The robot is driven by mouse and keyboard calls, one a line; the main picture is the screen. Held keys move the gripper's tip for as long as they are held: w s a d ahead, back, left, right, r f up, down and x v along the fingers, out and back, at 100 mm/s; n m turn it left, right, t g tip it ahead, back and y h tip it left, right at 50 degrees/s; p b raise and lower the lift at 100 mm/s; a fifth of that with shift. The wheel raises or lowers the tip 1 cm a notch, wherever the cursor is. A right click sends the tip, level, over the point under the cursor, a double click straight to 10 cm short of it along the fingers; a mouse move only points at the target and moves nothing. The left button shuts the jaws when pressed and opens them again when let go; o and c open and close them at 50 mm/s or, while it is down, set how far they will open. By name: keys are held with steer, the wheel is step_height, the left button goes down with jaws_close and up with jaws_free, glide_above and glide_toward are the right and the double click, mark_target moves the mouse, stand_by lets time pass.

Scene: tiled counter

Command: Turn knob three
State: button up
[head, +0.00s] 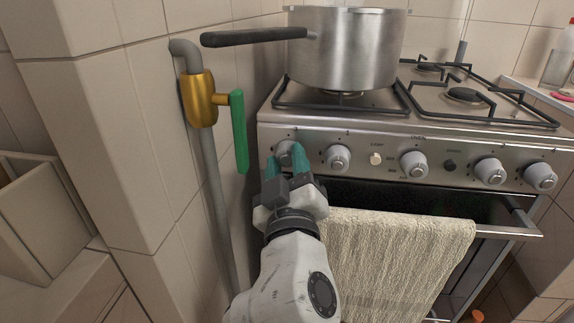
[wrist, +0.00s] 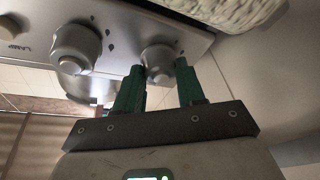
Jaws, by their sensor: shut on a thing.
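A row of grey round knobs runs along the stove's front panel. My gripper (head: 287,160), with teal fingers, is at the leftmost knob (head: 285,147), one finger on each side of it. In the wrist view, my gripper (wrist: 158,82) is shut on this knob (wrist: 158,55). The second knob from the left (head: 337,157) is free and also shows in the wrist view (wrist: 75,48). Another large knob (head: 413,164) is farther right, past a small white button (head: 376,158).
A gold valve with a green lever (head: 239,130) is on a pipe left of my gripper. A cream towel (head: 400,255) hangs from the oven handle.

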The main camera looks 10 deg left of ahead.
steer(key=o, duration=1)
steer(key=shift+o, duration=0.2)
steer(key=v, duration=1)
steer(key=shift+s+f+p, duration=0.15)
steer(key=shift+s+p, duration=0.25)
steer(key=shift+p, duration=0.05)
